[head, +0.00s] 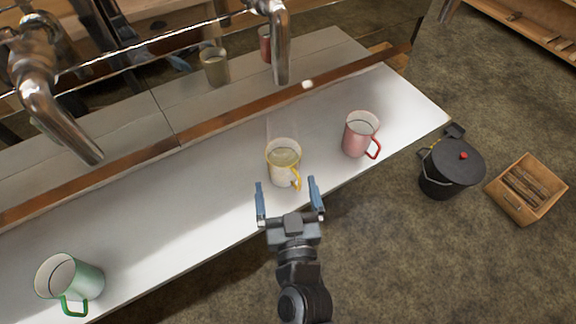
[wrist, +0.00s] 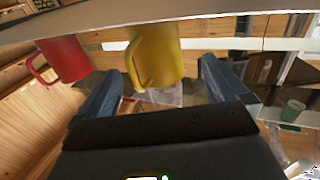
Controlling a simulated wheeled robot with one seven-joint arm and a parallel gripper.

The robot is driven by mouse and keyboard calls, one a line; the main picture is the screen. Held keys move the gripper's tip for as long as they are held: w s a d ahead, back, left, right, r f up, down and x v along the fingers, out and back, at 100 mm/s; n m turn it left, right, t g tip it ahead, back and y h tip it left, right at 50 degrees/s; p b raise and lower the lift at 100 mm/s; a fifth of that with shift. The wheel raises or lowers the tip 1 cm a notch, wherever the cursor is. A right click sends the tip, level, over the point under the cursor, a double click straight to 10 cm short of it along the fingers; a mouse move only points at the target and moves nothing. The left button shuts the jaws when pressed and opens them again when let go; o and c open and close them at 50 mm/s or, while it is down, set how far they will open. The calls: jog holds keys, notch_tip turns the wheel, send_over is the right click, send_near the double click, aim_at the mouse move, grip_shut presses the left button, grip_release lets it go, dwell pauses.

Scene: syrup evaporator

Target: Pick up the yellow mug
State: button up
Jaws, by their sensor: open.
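The yellow mug (head: 281,174) stands upright on the white counter below a metal spout. It looks cream with a yellow handle in the head view, and its inside looks yellowish. In the wrist view the yellow mug (wrist: 163,50) shows between and beyond the fingers, upside down in the picture. My gripper (head: 286,184) is open and empty at the counter's front edge, with its blue fingers pointing at the mug. The wrist view also shows my gripper (wrist: 161,70). The mug's handle faces my gripper. I cannot tell whether a finger touches the mug.
A pink-red mug (head: 358,138) stands to the right and a green mug (head: 84,280) at far left. Metal spouts (head: 280,50) hang over the counter (head: 190,215). A black lidded pot (head: 455,168) and a wooden crate (head: 508,200) sit on the floor.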

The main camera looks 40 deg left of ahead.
aim_at(286, 166)
jog(key=x, duration=0.2)
jog(key=b+x, duration=0.1)
jog(key=x, duration=0.2)
jog(key=shift+w+f, duration=0.2)
jog(key=shift+w, duration=0.05)
jog(key=shift+r, duration=0.1)
jog(key=c, duration=1.5)
jog(key=shift+r, duration=0.15)
jog(key=shift+c, duration=0.2)
notch_tip(286, 166, up, 3)
jog(key=p, duration=0.3)
jog(key=shift+r, duration=0.2)
jog(key=w+d+r+b, duration=0.1)
jog(key=d+r+b, duration=0.2)
jog(key=d+r, duration=0.4)
jog(key=shift+w+d, duration=0.25)
jog(key=shift+d, duration=1.9)
